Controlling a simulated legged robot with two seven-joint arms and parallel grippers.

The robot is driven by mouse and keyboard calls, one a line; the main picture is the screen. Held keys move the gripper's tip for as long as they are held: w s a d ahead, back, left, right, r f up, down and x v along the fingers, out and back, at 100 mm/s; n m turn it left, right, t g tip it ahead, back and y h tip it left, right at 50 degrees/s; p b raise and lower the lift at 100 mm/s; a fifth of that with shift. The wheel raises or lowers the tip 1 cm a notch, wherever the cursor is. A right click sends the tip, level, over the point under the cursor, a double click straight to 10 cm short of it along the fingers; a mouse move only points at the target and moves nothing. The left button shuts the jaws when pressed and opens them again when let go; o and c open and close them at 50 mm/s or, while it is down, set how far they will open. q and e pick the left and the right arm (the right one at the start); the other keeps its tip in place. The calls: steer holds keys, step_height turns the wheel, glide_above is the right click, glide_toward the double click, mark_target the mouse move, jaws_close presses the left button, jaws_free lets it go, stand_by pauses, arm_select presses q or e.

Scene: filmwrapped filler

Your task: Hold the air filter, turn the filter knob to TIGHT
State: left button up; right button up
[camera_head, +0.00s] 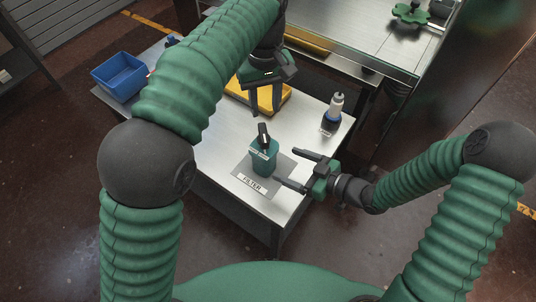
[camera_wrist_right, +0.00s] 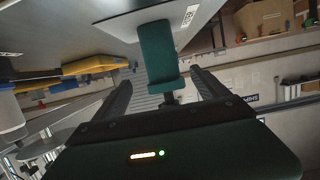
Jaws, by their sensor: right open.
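The green air filter (camera_head: 263,162) stands upright on a grey pad (camera_head: 243,184) labelled FILTER, near the table's front corner. Its black knob (camera_head: 263,134) is on top; I cannot read its setting. My right gripper (camera_head: 286,168) is open at the filter's right side, its fingers pointing toward it. In the right wrist view, the filter (camera_wrist_right: 157,55) appears upside down, between and beyond the open fingertips (camera_wrist_right: 160,78). My left gripper (camera_head: 265,112) is above and behind the filter, its two fingers apart and pointing down. It looks empty and clear of the knob.
A blue bin (camera_head: 119,76) stands at the table's far left. A yellow tray (camera_head: 285,104) lies behind my left gripper. A white-and-dark bottle (camera_head: 332,112) stands at the right edge. A second metal bench (camera_head: 375,35) is behind. The tabletop left of the filter is clear.

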mark_target(273, 159)
steer(key=x, duration=0.9)
steer(key=shift+s+a, duration=0.2)
steer(key=shift+a, duration=0.05)
steer(key=shift+w+a, duration=0.2)
steer(key=shift+w, duration=0.05)
arm_select(q)
steer(key=shift+a, duration=0.25)
arm_select(e)
steer(key=shift+d, duration=0.1)
arm_select(q)
steer(key=shift+d, duration=0.1)
arm_select(e)
steer(key=shift+d, duration=0.1)
steer(key=shift+c, duration=1.1)
steer(key=c, duration=0.9)
jaws_close()
steer(key=shift+o, duration=1.9)
jaws_free()
steer(key=c, duration=1)
